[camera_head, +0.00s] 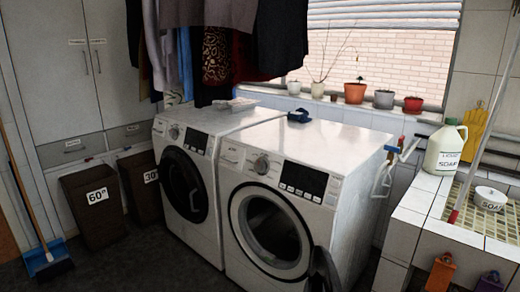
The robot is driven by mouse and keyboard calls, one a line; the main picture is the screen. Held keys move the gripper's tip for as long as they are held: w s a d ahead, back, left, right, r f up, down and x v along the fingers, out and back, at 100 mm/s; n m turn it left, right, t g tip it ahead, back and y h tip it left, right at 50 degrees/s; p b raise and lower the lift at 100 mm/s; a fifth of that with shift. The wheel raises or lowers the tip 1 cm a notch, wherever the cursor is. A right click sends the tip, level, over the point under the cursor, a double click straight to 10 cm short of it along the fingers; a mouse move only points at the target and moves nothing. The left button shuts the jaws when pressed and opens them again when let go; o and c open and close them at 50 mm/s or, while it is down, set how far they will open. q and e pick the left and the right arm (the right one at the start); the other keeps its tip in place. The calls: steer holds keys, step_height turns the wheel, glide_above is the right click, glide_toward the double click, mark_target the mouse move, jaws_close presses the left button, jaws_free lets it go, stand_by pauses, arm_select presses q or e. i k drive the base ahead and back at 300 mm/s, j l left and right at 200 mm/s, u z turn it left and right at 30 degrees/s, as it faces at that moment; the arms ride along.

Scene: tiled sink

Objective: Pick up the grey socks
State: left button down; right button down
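A small flat light-grey heap (236,104) lies on top of the left washing machine (205,117), towards the back. It may be the grey socks, but it is too small to be sure. A small dark blue bundle (298,116) lies on top near where the two machines meet. Neither of my grippers is in view, and nothing is seen touching these items.
Clothes (215,50) hang above the left machine. Brown bins (92,215) stand at left. The tiled sink (440,232) with a soap jug (445,150) is at right. Dark floor lies in front.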

mark_target(268, 258)
steer(key=i+l+u, duration=0.1)
steer(key=l, duration=0.35)
steer(key=i+l+u, duration=0.15)
steer(key=l, duration=0.25)
steer(key=i+l+u, duration=0.1)
steer(key=l, duration=0.4)
steer(key=i+l+u, duration=0.15)
steer(key=l, duration=0.3)
steer(key=i+l+u, duration=0.1)
steer(key=l, duration=0.4)
steer(key=i, duration=0.05)
